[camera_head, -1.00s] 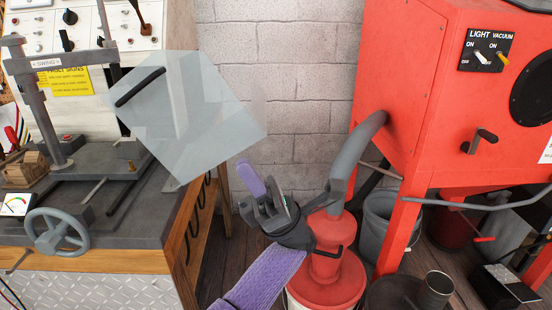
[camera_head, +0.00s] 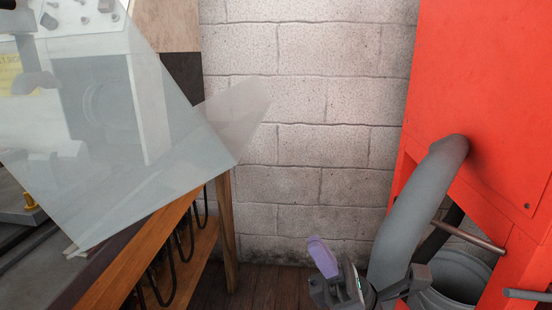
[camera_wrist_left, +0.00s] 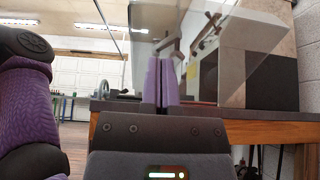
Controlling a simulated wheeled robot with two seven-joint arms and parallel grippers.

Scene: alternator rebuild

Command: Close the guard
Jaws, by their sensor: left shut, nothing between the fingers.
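The guard (camera_head: 130,165) is a clear, tilted panel at the left of the head view, hanging over the bench's right end. Its black handle, seen earlier, is outside the head view now. A clear panel also shows behind the fingers in the wrist view (camera_wrist_left: 238,55). My left gripper (camera_head: 323,257) is at the bottom of the head view, right of the guard and apart from it. Its purple fingers are together and empty, pointing up in the wrist view (camera_wrist_left: 160,80). My right gripper is not in view.
The wooden bench edge (camera_head: 150,245) runs below the guard, with black hooks under it. The red cabinet (camera_head: 490,110) and its grey hose (camera_head: 425,200) stand at the right. A grey bucket (camera_head: 460,275) is beside the hose. A block wall (camera_head: 300,130) is behind.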

